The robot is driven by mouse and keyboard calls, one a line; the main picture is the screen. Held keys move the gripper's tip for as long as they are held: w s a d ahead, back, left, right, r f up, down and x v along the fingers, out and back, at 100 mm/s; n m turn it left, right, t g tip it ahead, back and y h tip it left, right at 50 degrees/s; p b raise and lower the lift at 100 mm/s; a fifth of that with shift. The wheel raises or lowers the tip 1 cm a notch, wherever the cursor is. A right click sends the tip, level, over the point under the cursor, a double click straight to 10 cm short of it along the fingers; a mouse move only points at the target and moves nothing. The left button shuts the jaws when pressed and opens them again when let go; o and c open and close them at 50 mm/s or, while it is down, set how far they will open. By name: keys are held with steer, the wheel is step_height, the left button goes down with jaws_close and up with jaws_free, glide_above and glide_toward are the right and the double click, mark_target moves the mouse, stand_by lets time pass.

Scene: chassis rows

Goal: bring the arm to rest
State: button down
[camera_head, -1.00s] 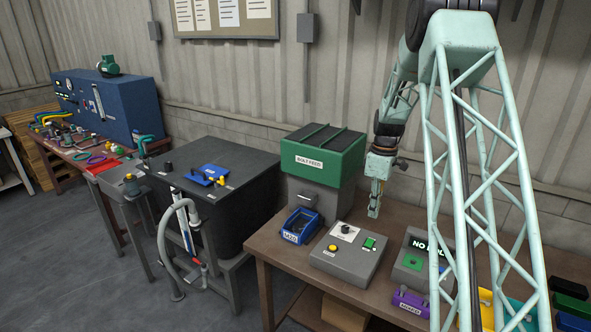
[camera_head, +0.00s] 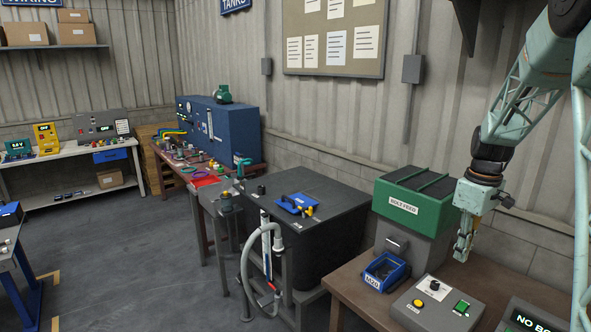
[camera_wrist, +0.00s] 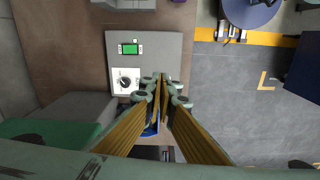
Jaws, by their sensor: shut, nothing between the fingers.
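My gripper (camera_head: 463,247) hangs from the pale green lattice arm (camera_head: 520,110) at the right of the head view, fingers pointing down. It is shut and empty. It is above the workbench, beside the right side of the green bolt feed box (camera_head: 413,205). In the wrist view my gripper (camera_wrist: 160,80) shows its two fingers meeting in front of the grey control box (camera_wrist: 158,52). The fingers partly cover a blue bin (camera_wrist: 151,128).
On the brown bench (camera_head: 350,284) stand the blue bin (camera_head: 385,271) and the grey control box (camera_head: 436,303) with yellow and green buttons. A dark tank (camera_head: 335,215) with a hose is left of the bench. Open floor (camera_head: 120,250) lies farther left.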

steer(key=s+a+r+m+t+b, duration=0.1)
steer(key=s+a+r+m+b, duration=0.1)
steer(key=s+a+r, duration=0.6)
steer(key=s+a+r+m+t+b, duration=0.1)
steer(key=s+a+r+b, duration=0.2)
steer(key=s+a+r, duration=0.5)
steer(key=s+a+f+m+b, duration=0.1)
steer(key=s+a, duration=0.3)
steer(key=s, duration=0.5)
steer(key=s+a+f+m+t+b, duration=0.1)
steer(key=s+a, duration=0.3)
steer(key=s, duration=0.6)
steer(key=s+a+f+m+b, duration=0.1)
steer(key=s+a+f+b, duration=0.1)
steer(key=s, duration=0.8)
steer(key=shift+s+a+f+t+b, duration=0.35)
steer(key=shift+a+f, duration=0.3)
steer(key=shift+a, duration=0.4)
